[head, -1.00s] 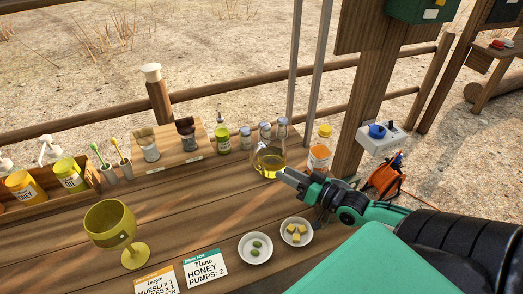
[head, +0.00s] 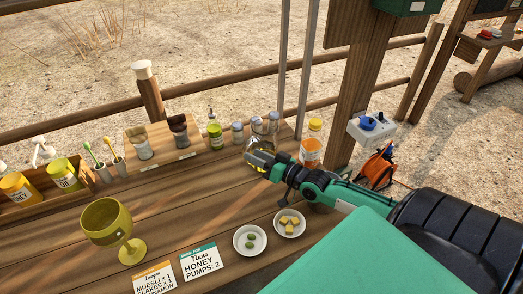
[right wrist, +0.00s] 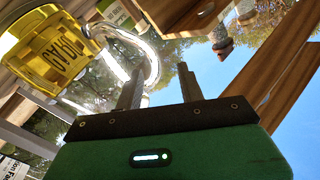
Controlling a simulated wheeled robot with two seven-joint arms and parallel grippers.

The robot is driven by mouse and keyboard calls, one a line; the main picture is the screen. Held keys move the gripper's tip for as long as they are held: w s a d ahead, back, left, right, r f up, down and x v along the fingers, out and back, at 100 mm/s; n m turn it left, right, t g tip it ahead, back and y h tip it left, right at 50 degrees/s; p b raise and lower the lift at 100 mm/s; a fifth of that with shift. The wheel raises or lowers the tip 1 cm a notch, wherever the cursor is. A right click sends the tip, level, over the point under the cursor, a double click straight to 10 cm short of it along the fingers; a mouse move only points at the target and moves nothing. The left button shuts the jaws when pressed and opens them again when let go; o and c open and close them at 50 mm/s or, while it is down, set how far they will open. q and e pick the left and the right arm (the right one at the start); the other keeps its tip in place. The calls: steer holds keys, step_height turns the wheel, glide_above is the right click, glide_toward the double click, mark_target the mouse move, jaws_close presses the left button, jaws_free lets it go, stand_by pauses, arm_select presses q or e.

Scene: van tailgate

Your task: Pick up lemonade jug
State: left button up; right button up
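The lemonade jug (head: 258,131) is clear glass with yellow liquid, upright near the back right of the wooden counter. My right gripper (head: 259,160) is in front of it in the head view and hides much of its lower part. In the right wrist view, the jug's yellow body (right wrist: 52,50) is at the upper left, and its curved glass handle (right wrist: 153,62) reaches close to my left-hand finger. The fingers of my right gripper (right wrist: 160,82) are apart, with no object clearly held between them. Whether they touch the handle cannot be told. My left gripper is not in view.
An orange-labelled bottle (head: 311,143) stands right of the jug, close to my right arm. Small shakers (head: 237,133) and a green bottle (head: 214,134) stand to its left. Two white bowls (head: 250,240) and a yellow-green goblet (head: 107,222) are nearer. Mid-counter is clear.

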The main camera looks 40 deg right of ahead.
mark_target(245, 146)
steer(key=shift+w+r, duration=0.1)
steer(key=shift+w, duration=0.3)
steer(key=x, duration=0.1)
steer(key=p+x, duration=0.1)
steer(key=x, duration=0.1)
steer(key=shift+w+d, duration=0.15)
steer(key=shift+w, duration=0.6)
steer(key=shift+c, duration=0.2)
jaws_close()
stand_by(0.5)
steer(key=shift+p, duration=0.3)
